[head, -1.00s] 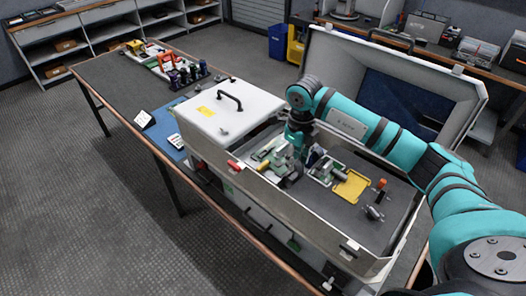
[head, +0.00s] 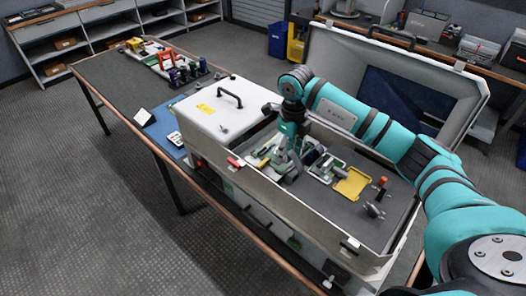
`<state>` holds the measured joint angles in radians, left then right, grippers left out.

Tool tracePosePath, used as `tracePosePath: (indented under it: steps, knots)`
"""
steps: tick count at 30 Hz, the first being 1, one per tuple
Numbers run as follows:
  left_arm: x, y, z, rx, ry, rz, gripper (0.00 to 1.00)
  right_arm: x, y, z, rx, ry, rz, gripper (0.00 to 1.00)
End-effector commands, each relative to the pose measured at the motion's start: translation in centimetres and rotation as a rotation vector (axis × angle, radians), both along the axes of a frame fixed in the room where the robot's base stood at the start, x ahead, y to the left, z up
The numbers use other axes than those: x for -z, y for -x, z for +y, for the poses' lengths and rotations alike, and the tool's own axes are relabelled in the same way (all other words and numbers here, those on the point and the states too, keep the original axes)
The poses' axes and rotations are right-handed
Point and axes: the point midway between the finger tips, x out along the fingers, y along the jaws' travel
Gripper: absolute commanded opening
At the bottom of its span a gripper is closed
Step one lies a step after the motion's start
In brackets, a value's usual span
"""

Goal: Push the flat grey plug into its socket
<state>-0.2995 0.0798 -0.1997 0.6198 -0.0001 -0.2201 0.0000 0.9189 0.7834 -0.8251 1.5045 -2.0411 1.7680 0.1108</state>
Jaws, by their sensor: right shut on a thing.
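My right gripper (head: 289,168) reaches down into the open metal case (head: 300,215) from above, at its left half. It is shut on a small grey thing that looks like the flat grey plug, but the fingers hide most of it. Green and grey fittings (head: 263,153) lie on the case floor just left of the gripper. A fitting with green and white parts (head: 327,168) stands to its right. I cannot tell which of these holds the socket, or whether the plug touches it. My left gripper is not in view.
A white lid with a black handle (head: 230,98) covers the left end. The open case lid (head: 400,90) stands behind. Dark floor in the case's right end is free.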

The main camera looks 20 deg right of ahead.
Motion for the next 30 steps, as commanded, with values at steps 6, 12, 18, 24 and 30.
tracePosePath:
  steps: [6, 12, 18, 24, 30]
  knots:
    - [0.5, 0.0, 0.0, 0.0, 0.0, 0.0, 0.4, 0.1, -1.1, 0.5, 0.0, -0.001, -0.001, 0.03]
    - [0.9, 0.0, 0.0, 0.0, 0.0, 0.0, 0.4, 0.1, -2.0, 0.9, -0.001, -0.001, -0.001, 0.03]
    - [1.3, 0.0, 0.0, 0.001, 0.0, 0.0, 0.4, 0.1, -2.9, 1.3, -0.001, -0.001, -0.001, 0.03]
    - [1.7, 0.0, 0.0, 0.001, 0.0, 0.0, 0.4, 0.1, -3.9, 1.6, 0.0, -0.001, -0.001, 0.03]
    - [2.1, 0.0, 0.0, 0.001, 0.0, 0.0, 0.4, 0.1, -4.8, 2.0, -0.001, -0.001, -0.001, 0.03]
